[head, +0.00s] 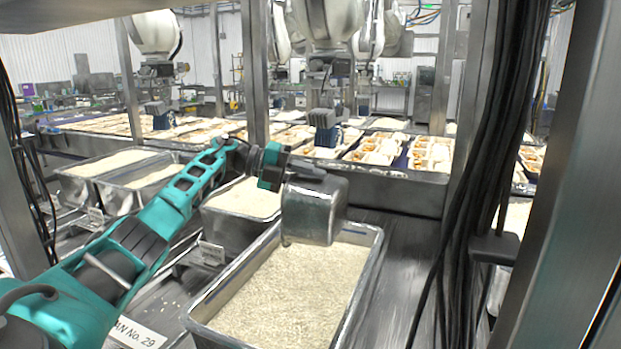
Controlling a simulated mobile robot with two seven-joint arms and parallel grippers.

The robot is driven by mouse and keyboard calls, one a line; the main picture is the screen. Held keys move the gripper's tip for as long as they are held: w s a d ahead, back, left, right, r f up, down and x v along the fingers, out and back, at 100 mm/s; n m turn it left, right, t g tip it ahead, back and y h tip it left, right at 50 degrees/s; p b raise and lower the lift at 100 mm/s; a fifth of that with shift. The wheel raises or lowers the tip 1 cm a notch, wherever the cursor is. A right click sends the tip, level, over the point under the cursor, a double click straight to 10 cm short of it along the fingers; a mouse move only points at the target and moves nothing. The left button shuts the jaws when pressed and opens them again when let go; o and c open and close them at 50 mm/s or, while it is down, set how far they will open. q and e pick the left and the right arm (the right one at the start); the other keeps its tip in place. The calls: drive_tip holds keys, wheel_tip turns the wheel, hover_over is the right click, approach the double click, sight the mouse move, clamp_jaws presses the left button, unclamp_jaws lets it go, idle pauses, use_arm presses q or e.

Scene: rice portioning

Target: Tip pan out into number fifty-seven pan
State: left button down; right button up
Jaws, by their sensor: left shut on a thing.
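My left gripper (296,174) is shut on a small metal pan (313,212), near its upper edge. The small pan is tilted above the far end of a large metal pan (222,284) filled with pale rice (300,290). The inside of the small pan is hidden, and no falling grains can be made out. No label reading fifty-seven can be made out. My right gripper is not in view.
More rice-filled pans stand behind and left, including one behind my arm (245,198) and one farther left (110,162). A metal post and black cables (480,160) stand at the right. Trays of food lie beyond the rail. Bare metal surface (410,260) lies right of the large pan.

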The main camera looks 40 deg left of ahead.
use_arm(q)
drive_tip(key=shift+r, duration=0.2)
drive_tip(key=r+p, duration=0.1)
drive_tip(key=p, duration=0.1)
drive_tip(key=shift+y+p, duration=0.4)
drive_tip(key=shift+g+y, duration=0.3)
drive_tip(key=shift+g, duration=0.1)
drive_tip(key=y, duration=0.1)
drive_tip(key=r+m+g+y, duration=0.1)
drive_tip(key=y, duration=0.1)
drive_tip(key=shift+g, duration=0.3)
drive_tip(key=y, duration=0.1)
drive_tip(key=r+g+y, duration=0.1)
drive_tip(key=y, duration=0.2)
drive_tip(key=shift+d+r+m+g, duration=0.1)
drive_tip(key=shift+r+m+g, duration=0.2)
drive_tip(key=shift+m, duration=0.1)
drive_tip(key=y, duration=0.2)
drive_tip(key=r+g+y, duration=0.1)
drive_tip(key=y, duration=0.1)
drive_tip(key=shift+w+r+m, duration=0.1)
drive_tip(key=shift+m, duration=0.3)
drive_tip(key=y, duration=0.1)
drive_tip(key=r+g+y, duration=0.1)
drive_tip(key=y, duration=0.1)
drive_tip(key=shift+g, duration=0.3)
drive_tip(key=shift+f+m, duration=0.1)
drive_tip(key=shift+m, duration=0.2)
